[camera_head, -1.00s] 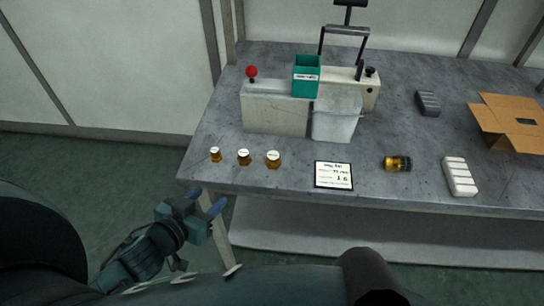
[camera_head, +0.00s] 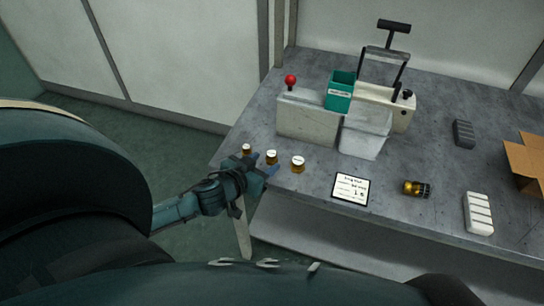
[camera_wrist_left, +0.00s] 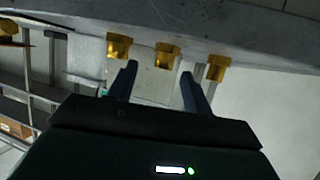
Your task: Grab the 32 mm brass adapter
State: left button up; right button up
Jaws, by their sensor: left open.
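Three brass adapters with white labelled caps stand in a row at the table's front left corner: a left one (camera_head: 247,149), a middle one (camera_head: 271,157) and a right one (camera_head: 298,164), which looks largest. The labels are too small to read, so I cannot tell which is 32 mm. My left gripper (camera_head: 265,164) is open and empty at the table's front edge, close to the middle adapter. In the left wrist view, the middle adapter (camera_wrist_left: 167,54) lies ahead between the fingertips (camera_wrist_left: 159,71), apart from them. My right gripper is not in view.
A card (camera_head: 350,189) lies right of the adapters, and a brass and black cylinder (camera_head: 416,188) lies further right. A grey block (camera_head: 308,121), white bin (camera_head: 365,138) and teal box (camera_head: 340,92) stand behind. A white ribbed block (camera_head: 478,214) and cardboard box (camera_head: 525,160) are at the right.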

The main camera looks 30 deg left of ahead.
aim_at(269, 158)
pick_arm(q)
jog(key=shift+a+x, duration=0.2)
jog(key=shift+x, duration=1.25)
jog(key=shift+a+x, duration=0.2)
jog(key=shift+x, duration=1.25)
jog(key=c, duration=0.9)
